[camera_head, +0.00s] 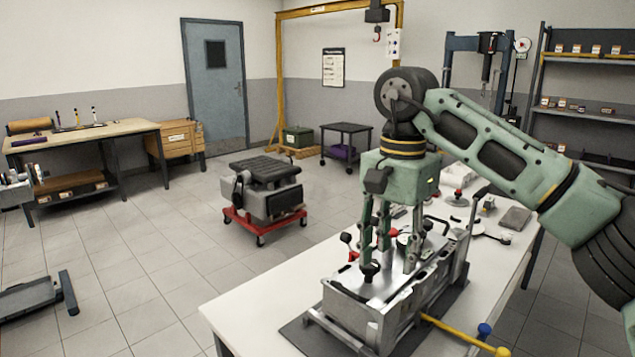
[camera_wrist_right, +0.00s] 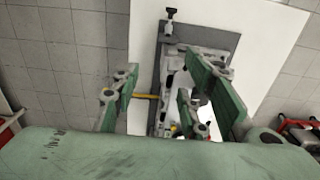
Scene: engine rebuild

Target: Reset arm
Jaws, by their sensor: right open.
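My right gripper (camera_head: 388,262) hangs from the green right arm, fingers pointing down over the metal engine block (camera_head: 362,312) on the white workbench. Its green fingers are spread apart with nothing seen between them. In the right wrist view, the open fingers (camera_wrist_right: 165,105) hang over the block (camera_wrist_right: 178,75), which lies on a dark mat (camera_wrist_right: 205,36). Whether the fingertips touch the block cannot be told. A black-knobbed part (camera_head: 369,271) stands on the block's near end, beside the fingers. My left gripper is not seen clearly in either view.
A yellow-handled bar (camera_head: 455,334) sticks out from the block's right side on the workbench (camera_head: 255,312). Small tools and parts (camera_head: 455,197) lie behind the block. A red wheeled dolly (camera_head: 262,222) carries an engine on the open tiled floor. A yellow gantry (camera_head: 279,80) stands at the back.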

